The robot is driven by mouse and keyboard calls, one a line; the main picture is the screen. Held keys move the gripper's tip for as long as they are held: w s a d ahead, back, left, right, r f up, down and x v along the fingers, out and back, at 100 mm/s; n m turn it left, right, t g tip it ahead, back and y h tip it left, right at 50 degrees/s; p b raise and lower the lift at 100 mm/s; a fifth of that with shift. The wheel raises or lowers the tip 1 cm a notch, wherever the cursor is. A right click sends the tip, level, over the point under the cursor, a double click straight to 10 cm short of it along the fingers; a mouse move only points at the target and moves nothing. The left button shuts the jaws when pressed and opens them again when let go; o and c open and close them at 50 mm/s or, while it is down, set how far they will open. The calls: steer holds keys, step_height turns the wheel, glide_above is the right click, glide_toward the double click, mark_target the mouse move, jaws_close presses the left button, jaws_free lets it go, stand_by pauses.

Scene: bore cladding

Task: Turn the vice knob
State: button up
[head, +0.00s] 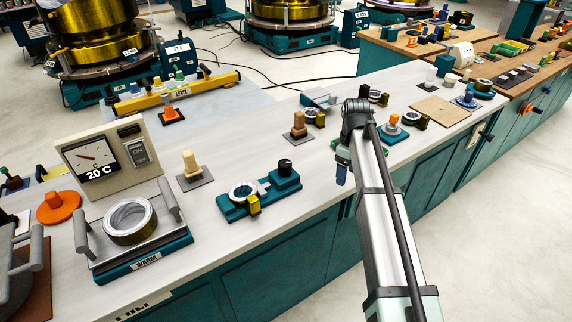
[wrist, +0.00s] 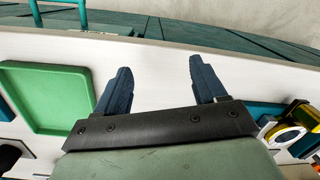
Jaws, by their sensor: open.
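The likely vice is a teal fixture (head: 232,208) near the bench's front edge in the head view. It holds a metal ring (head: 243,191) beside a yellow block (head: 254,204). A black knob (head: 285,166) stands on the teal block at its right end. My gripper (head: 342,176) is above the bench's front edge, to the right of the vice and apart from it. In the wrist view my gripper (wrist: 158,65) has its two dark blue fingers spread, with nothing between them. Part of a ring and yellow block (wrist: 287,137) shows at the right edge there; the knob is not clearly seen.
A green tray (wrist: 48,95) lies left of the fingers in the wrist view. The bench top just behind the vice is clear.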

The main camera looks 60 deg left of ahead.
steer(key=s+a+r+n, duration=0.2)
steer(key=s+a+r, duration=0.4)
steer(key=a+r, duration=0.15)
steer(key=n+y, duration=0.1)
steer(key=n, duration=0.1)
glide_toward(285, 162)
step_height(285, 162, down, 11)
steer(key=shift+s+r, duration=0.1)
steer(key=shift+s, duration=0.05)
steer(key=shift+c, duration=0.2)
steer(key=c, duration=1)
steer(key=m, duration=1)
